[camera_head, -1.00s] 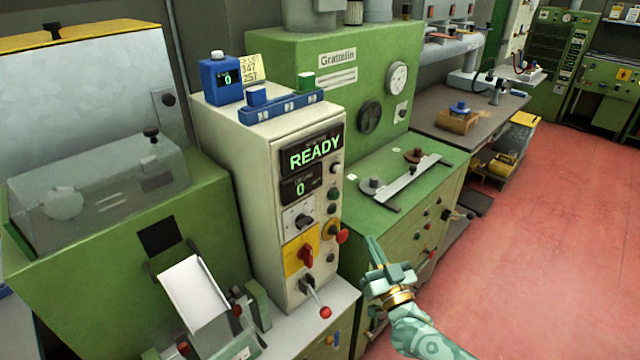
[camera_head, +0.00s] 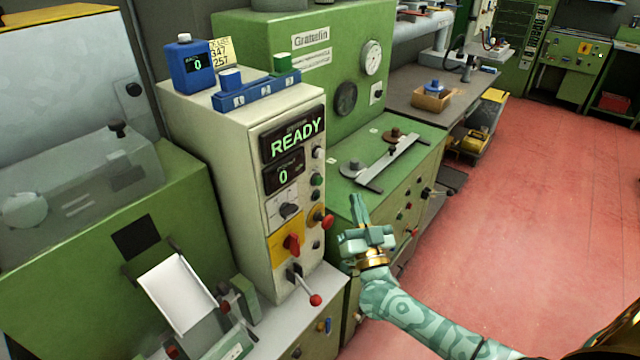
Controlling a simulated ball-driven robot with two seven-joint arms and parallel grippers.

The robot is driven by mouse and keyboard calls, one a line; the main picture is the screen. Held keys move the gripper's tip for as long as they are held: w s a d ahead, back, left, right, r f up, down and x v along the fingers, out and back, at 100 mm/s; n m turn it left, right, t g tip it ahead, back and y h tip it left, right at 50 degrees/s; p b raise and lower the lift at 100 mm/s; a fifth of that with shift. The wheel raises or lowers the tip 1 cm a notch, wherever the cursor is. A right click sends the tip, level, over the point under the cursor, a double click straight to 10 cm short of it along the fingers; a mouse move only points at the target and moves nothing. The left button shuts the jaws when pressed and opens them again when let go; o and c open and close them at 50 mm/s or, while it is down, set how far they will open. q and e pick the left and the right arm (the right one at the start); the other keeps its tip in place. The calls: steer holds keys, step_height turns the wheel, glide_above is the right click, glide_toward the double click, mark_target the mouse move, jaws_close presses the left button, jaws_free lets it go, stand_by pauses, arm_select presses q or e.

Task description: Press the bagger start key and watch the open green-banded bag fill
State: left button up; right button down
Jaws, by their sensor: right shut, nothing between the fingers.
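The cream control cabinet (camera_head: 225,175) stands left of centre. Its upper display (camera_head: 293,137) reads READY and the lower display (camera_head: 284,176) reads 0. A column of small buttons, including a green button (camera_head: 317,181), runs down the right edge of its front. I cannot tell which one is the start key. My right gripper (camera_head: 359,208) is shut and empty, just right of the cabinet front, apart from the buttons and in front of the green bench. My left gripper is not in view. No green-banded bag can be made out.
Open red floor (camera_head: 520,220) lies to the right.

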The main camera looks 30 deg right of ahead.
mark_target(319, 181)
steer(key=w+a+b, duration=0.2)
steer(key=w, duration=0.4)
steer(key=shift+w+a+b, duration=0.2)
steer(key=shift+a+b, duration=0.1)
stand_by(1.8)
steer(key=shift+w+a, duration=0.2)
steer(key=shift+w, duration=0.15)
steer(key=shift+w+a, duration=0.15)
steer(key=shift+w, duration=0.25)
stand_by(0.6)
steer(key=shift+s, duration=0.1)
steer(key=shift+s+d+p, duration=0.35)
steer(key=shift+s+p, duration=0.1)
steer(key=shift+s, duration=0.25)
